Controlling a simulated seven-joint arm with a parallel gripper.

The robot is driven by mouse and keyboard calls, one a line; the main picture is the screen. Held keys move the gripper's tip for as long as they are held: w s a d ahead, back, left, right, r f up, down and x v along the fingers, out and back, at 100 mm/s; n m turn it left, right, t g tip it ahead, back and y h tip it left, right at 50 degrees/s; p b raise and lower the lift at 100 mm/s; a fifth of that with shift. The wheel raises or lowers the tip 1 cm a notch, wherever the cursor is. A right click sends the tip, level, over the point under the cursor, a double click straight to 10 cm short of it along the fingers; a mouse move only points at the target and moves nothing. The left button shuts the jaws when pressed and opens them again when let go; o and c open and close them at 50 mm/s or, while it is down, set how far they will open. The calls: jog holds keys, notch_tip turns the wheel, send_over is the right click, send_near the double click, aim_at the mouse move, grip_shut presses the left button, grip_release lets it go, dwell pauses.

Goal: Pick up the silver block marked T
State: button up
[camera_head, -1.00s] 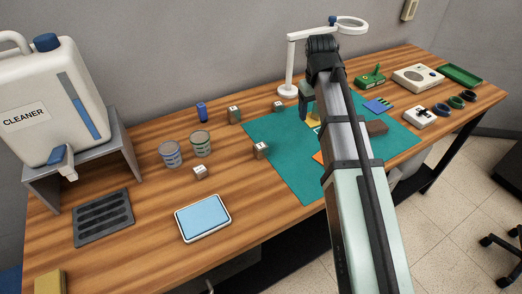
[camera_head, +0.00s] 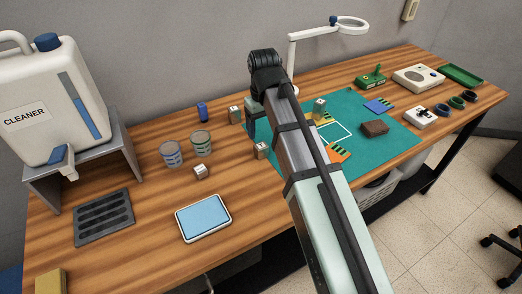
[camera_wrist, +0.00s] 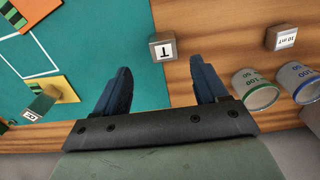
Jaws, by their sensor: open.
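The silver block marked T (camera_wrist: 162,48) stands at the edge of the teal mat, its T face showing in the wrist view. In the head view a small block (camera_head: 262,151) at the mat's left edge appears to be the same one. My gripper (camera_wrist: 160,72) is open and empty, its two dark fingers spread. In the wrist view the block lies just beyond the fingertips, roughly centred between them. In the head view my gripper (camera_head: 251,126) hangs above and behind the block, partly hidden by my arm.
Another block (camera_wrist: 38,106) is on a yellow card on the mat (camera_wrist: 85,45). The magnifier lamp (camera_head: 291,60) stands behind my arm.

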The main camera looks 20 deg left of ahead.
aim_at(262, 146)
jog(key=shift+f, duration=1.45)
jog(key=shift+s+a+f, duration=0.1)
jog(key=shift+s+f, duration=0.05)
jog(key=shift+f, duration=1.15)
jog(key=shift+s+a+f, duration=0.1)
jog(key=shift+f, duration=1.2)
jog(key=shift+c, duration=0.3)
jog(key=c, duration=1.1)
jog(key=shift+r, duration=0.15)
